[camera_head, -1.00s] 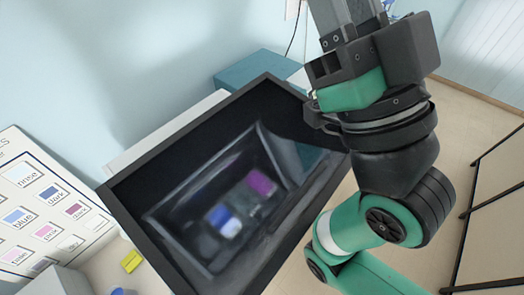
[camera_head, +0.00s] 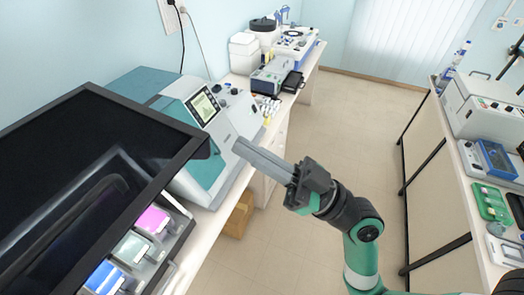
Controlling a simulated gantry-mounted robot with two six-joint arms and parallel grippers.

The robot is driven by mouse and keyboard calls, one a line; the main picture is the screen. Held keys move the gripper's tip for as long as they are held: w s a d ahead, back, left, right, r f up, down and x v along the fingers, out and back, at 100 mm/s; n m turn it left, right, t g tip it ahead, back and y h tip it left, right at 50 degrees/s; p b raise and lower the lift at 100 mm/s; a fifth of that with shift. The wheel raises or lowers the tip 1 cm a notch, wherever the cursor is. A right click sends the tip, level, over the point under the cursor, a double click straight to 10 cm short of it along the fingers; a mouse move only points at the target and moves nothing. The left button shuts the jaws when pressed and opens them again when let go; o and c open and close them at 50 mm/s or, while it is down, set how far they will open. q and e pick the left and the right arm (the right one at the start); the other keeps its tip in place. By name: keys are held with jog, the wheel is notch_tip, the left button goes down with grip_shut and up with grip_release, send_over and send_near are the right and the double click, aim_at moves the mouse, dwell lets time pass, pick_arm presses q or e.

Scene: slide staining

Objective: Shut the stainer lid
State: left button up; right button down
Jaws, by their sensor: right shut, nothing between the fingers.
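The stainer lid (camera_head: 85,165) is a large dark glossy panel with a black frame, filling the left of the head view. It sits tilted above coloured stain troughs, pink (camera_head: 153,220), grey-green (camera_head: 133,248) and blue (camera_head: 104,278), which show past its lower right edge. The far side of the stainer is hidden under the panel. My right gripper (camera_head: 238,147) is shut and empty, its long grey fingers pointing left. Its tips are a little right of the lid's right corner, seemingly apart from it. My left gripper is out of view.
A teal and white machine with a screen (camera_head: 202,106) stands just beyond the lid. More instruments (camera_head: 270,76) line the bench behind it. A cardboard box (camera_head: 237,215) is on the floor. A second bench (camera_head: 450,180) runs along the right. The floor between is clear.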

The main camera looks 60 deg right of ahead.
jog(key=d+f+m+h+b, duration=0.1)
jog(key=d+f+m+h, duration=0.15)
jog(key=f, duration=0.25)
jog(key=d+r+p+x, duration=0.1)
jog(key=p+x, duration=0.4)
jog(key=x, duration=0.5)
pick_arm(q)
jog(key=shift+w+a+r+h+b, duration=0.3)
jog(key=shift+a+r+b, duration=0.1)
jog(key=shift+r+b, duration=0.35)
pick_arm(e)
jog(key=shift+h, duration=0.25)
jog(key=f, duration=0.3)
jog(key=w+f, duration=0.1)
jog(key=shift+a+f, duration=0.3)
jog(key=shift+f, duration=0.1)
